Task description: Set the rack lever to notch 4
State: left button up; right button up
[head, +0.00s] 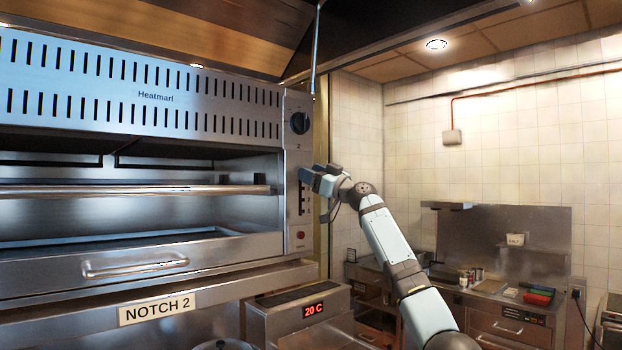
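The grill (155,115) fills the left of the head view. Its right-hand control panel has an upright slotted notch scale (301,198). My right gripper (308,175) is at the upper part of this scale, with its fingers pointing left against the panel. The lever's handle is hidden or cannot be told apart from the fingers, so I cannot tell whether they hold it. The rack (130,190) is a level shelf with a front bar inside the grill. A sign (157,309) below reads NOTCH 2. My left gripper is out of view.
A dark knob (300,123) sits above the scale and a red button (300,235) below it. A drawer handle (135,266) sticks out under the rack. A box with a 20 C display (313,310) stands below. A counter (490,287) is at the back right.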

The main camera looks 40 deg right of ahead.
jog(key=shift+o, duration=0.8)
jog(key=shift+f, duration=0.15)
jog(key=shift+s+f, duration=0.15)
jog(key=shift+s, duration=0.05)
jog(key=b+v, duration=0.5)
jog(key=v, duration=0.8)
jog(key=shift+s+b, duration=0.15)
jog(key=shift+b, duration=0.2)
jog(key=shift+d, duration=0.15)
